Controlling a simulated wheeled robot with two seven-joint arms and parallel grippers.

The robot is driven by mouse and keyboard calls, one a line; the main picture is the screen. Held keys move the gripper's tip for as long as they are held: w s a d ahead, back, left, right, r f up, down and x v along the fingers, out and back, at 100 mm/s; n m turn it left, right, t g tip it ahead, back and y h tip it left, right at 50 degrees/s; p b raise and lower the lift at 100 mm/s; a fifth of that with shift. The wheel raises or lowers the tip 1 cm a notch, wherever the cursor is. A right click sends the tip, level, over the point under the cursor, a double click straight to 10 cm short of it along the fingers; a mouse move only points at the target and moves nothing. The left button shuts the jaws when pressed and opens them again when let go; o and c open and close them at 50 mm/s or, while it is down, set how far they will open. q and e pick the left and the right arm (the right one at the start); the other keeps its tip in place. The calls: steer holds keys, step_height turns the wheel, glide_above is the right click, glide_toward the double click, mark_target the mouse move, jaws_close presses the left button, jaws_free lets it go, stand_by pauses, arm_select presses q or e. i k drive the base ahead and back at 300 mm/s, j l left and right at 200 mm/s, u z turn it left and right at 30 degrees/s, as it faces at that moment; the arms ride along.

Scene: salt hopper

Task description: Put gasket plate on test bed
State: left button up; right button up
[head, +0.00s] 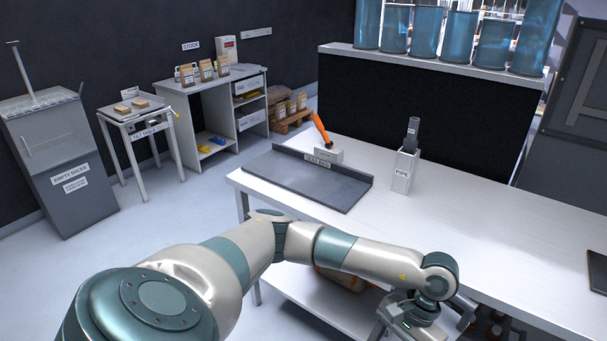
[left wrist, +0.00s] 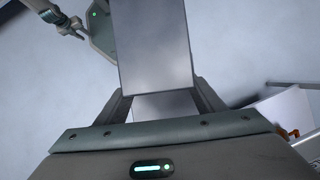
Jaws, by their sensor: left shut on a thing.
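My left gripper (left wrist: 160,98) is shut on a flat grey rectangular plate (left wrist: 155,45), likely the gasket plate, which fills the top middle of the left wrist view. In the head view my left gripper (head: 408,327) is low at the bottom right, in front of the bench's near edge; the plate cannot be made out there. The test bed (head: 300,185) is a dark grey slab with raised edges at the back left of the white bench, clear of the gripper.
A block with an orange handle (head: 322,130) stands behind the test bed's back edge. A grey holder labelled PIPE (head: 402,172) stands to its right. The white bench top (head: 450,215) is mostly clear. A dark flat item (head: 598,272) lies at the right edge.

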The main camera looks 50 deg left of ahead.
mark_target(302, 176)
steer(key=k+j, duration=0.1)
steer(key=j, duration=0.4)
steer(key=k+j+z, duration=0.15)
steer(key=j, duration=0.4)
steer(key=k+j, duration=0.1)
steer(key=j, duration=0.4)
steer(key=k+j+z, duration=0.1)
steer(key=j, duration=0.4)
steer(key=k+j, duration=0.15)
steer(key=j, duration=0.35)
steer(key=k+j+z, duration=0.15)
steer(key=j, duration=0.35)
steer(key=k+j, duration=0.15)
steer(key=j, duration=0.3)
steer(key=k+j+z, duration=0.1)
steer(key=j, duration=0.4)
steer(key=k, duration=0.1)
